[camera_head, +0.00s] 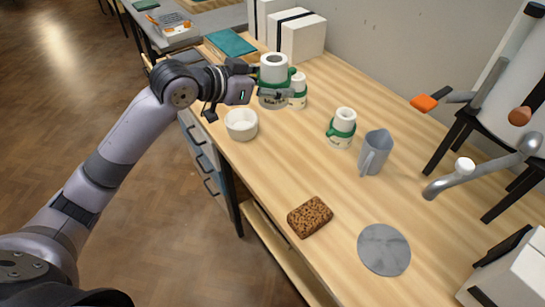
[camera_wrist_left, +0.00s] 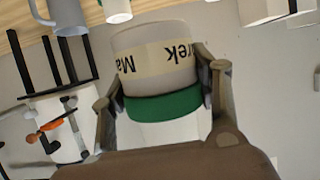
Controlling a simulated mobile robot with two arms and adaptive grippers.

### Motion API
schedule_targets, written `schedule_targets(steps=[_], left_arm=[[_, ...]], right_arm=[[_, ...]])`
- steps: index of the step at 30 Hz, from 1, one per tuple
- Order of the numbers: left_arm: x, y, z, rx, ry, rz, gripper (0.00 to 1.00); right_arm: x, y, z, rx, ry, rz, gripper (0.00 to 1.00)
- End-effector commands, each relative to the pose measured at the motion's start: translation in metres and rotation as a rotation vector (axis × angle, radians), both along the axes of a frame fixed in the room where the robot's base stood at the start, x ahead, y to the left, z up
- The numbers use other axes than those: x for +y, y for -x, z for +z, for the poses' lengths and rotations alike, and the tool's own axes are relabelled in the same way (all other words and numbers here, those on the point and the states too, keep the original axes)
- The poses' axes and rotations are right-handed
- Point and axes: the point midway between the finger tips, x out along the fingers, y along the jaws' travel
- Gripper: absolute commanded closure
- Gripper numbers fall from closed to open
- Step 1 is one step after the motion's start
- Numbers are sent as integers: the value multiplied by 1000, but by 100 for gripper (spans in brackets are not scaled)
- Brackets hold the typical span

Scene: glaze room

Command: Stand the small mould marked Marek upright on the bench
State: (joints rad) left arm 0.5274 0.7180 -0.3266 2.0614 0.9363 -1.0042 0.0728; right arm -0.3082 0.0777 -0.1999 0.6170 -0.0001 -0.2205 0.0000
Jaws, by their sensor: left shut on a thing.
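My left gripper (camera_head: 261,86) is shut on the mould marked Marek (camera_head: 273,72), with a finger on either side. The mould has a white top, a green band and a grey lower part with a cream label. In the head view it is upright above the far part of the bench (camera_head: 290,160); I cannot tell if its base touches. The left wrist view shows the mould (camera_wrist_left: 160,70) upside down in the picture, with "Marek" readable. A white mould with a green band (camera_head: 299,91) is close behind it, partly hidden. Another similar mould (camera_head: 341,128) stands nearer. My right gripper is not in view.
A white bowl (camera_head: 241,125) stands near the bench's left edge. A grey jug (camera_head: 374,153), brown sponge (camera_head: 310,217) and grey disc (camera_head: 384,249) are nearer. White boxes (camera_head: 303,38) and a teal book (camera_head: 230,44) are behind. A white cylinder on black legs (camera_head: 505,75) is right.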

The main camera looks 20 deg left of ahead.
Motion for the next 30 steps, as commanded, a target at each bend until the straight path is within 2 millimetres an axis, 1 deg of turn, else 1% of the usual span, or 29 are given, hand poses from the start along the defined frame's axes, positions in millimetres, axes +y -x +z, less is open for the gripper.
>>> schedule_targets(steps=[1, 3, 5, 6, 8, 12, 18, 21, 24, 30], left_arm=[[3, -3, 8, -8, 2, -11, 83], [4, -4, 14, -9, 6, -25, 83], [4, -4, 13, -7, 9, -32, 83], [5, -4, 9, -6, 10, -35, 83], [4, -4, -2, -2, 12, -35, 83], [4, -3, -38, 0, 12, -34, 83], [4, -3, -90, -1, 14, -33, 83], [4, -4, -112, -5, 12, -33, 83], [4, -4, -127, -6, 12, -33, 83], [4, -4, -142, -7, 13, -33, 83]], right_arm=[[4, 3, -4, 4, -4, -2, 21], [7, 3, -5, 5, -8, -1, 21], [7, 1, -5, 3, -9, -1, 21], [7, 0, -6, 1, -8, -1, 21], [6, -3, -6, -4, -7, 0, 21], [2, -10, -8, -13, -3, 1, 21], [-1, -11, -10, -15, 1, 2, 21], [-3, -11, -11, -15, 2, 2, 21], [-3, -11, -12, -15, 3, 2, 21], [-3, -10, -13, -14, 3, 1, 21]])
